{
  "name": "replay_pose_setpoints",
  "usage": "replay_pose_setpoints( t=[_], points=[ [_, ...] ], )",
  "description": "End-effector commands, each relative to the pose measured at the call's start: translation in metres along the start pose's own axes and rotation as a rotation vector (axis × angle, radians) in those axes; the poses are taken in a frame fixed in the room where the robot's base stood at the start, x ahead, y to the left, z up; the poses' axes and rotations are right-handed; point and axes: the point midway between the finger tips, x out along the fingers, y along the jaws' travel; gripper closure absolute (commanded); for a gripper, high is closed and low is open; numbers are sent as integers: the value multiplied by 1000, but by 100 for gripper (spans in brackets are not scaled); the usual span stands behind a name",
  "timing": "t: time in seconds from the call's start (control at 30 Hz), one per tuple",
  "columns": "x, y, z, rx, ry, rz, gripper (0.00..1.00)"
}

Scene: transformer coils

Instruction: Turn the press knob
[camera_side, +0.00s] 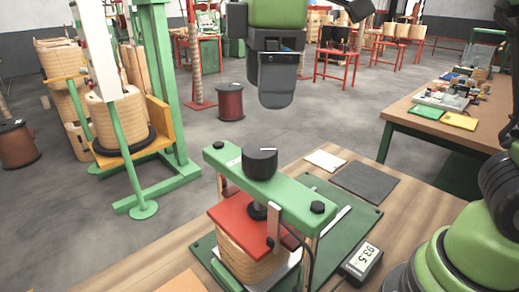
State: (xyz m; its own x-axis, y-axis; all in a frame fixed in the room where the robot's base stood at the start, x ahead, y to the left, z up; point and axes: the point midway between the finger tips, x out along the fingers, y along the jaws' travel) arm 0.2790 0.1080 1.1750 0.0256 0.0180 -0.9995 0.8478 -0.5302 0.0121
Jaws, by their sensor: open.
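The black press knob (260,162) sits on top of the green crossbar (220,155) of a small press. A white line marks its top. Below the crossbar, a red plate (236,222) rests on a tan coil block (245,258), with the black screw foot between crossbar and plate. My gripper (277,98) hangs above the knob and slightly to its right in the picture, pointing down and apart from it. It is open and holds nothing that I can see. Its fingers overlap in this view, so the gap between them is hidden.
A small meter (362,262) reading about 93.5 stands right of the press. A dark grey pad (364,182) and a white card (325,160) lie behind it on the wooden bench. My green arm links fill the lower right. Air around the knob is clear.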

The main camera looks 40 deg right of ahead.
Motion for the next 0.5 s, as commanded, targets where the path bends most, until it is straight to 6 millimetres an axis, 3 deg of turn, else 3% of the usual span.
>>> replay_pose_setpoints(
  t=[0.27, 0.5],
  points=[
    [18, 1, -10, -76, -35, -16, 20],
    [58, 0, -8, -72, -34, -17, 20]
  ],
)
